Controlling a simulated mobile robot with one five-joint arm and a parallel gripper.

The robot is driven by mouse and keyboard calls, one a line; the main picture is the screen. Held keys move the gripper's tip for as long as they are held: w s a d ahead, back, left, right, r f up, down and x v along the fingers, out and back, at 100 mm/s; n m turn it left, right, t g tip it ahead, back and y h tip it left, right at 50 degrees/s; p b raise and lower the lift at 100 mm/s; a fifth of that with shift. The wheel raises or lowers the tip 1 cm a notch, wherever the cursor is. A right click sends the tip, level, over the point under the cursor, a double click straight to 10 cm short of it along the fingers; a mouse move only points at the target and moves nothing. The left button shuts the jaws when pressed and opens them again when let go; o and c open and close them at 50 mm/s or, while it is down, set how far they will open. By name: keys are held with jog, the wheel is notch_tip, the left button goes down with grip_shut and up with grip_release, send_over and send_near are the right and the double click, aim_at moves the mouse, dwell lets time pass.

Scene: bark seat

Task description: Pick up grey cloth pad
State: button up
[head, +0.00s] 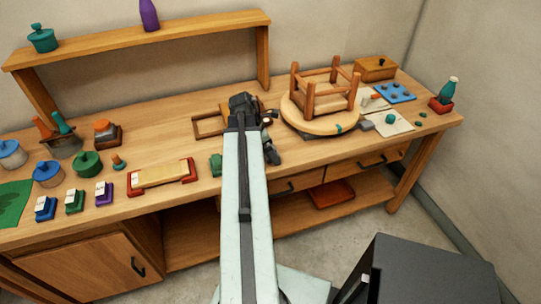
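A small grey piece (366,125), which looks like the grey cloth pad, lies at the left edge of a pale sheet on the right half of the bench. It is too small to be sure that it is cloth. My arm reaches up the middle of the view over the bench. My gripper (271,153) is the dark end part just right of the arm, left of the grey piece and apart from it. Its fingers are too small and dark to show whether they are open or shut.
An upturned wooden stool (322,92) stands on the bench between my gripper and the back right. A pale sheet (393,121), a blue tray with holes (394,92) and a wooden box (376,68) are to the right. Several pots and blocks fill the left side.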

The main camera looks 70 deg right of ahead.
jog(key=shift+r, duration=0.1)
jog(key=c, duration=1.5)
jog(key=shift+o, duration=0.2)
jog(key=shift+r, duration=0.1)
notch_tip(320, 180, up, 10)
jog(key=p, duration=1)
jog(key=o, duration=0.9)
jog(key=c, duration=0.7)
